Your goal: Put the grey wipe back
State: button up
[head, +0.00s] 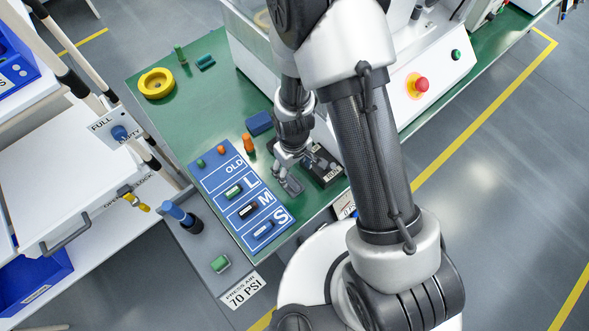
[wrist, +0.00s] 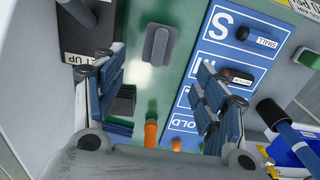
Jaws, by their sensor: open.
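The grey wipe (head: 292,186), a flat grey pad with a raised ridge, lies on the green bench between the blue size board (head: 228,190) and a dark labelled tray (head: 328,175). In the wrist view the wipe (wrist: 157,45) lies upper centre, beyond the fingertips. My gripper (head: 284,164) is above the bench close to the wipe, partly hiding it in the head view. In the wrist view my gripper (wrist: 160,85) is open and empty, its blue-padded fingers wide apart. The dark tray (wrist: 85,45) is at upper left there, its label only partly readable.
Small coloured parts lie on the board. The white press with a red button (head: 421,84) is at right. A yellow ring (head: 157,83) sits at the bench's far left corner.

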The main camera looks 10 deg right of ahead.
jog(key=s+d+r+m+t, duration=0.1)
jog(key=d+r+m, duration=0.15)
jog(key=r, duration=0.75)
jog(key=s+d+r+m+t, duration=0.1)
jog(key=s+d+r, duration=0.15)
jog(key=r, duration=0.75)
jog(key=s+d+r+m+t, duration=0.1)
jog(key=d+r, duration=0.2)
jog(key=r, duration=0.7)
jog(key=s+d+r+m+t, duration=0.1)
jog(key=s+d+r+m, duration=0.1)
jog(key=s+r, duration=0.4)
jog(key=shift+s+d+r+t, duration=0.15)
jog(key=shift+s+d+t, duration=0.15)
jog(key=shift+s, duration=0.95)
jog(key=shift+a, duration=0.1)
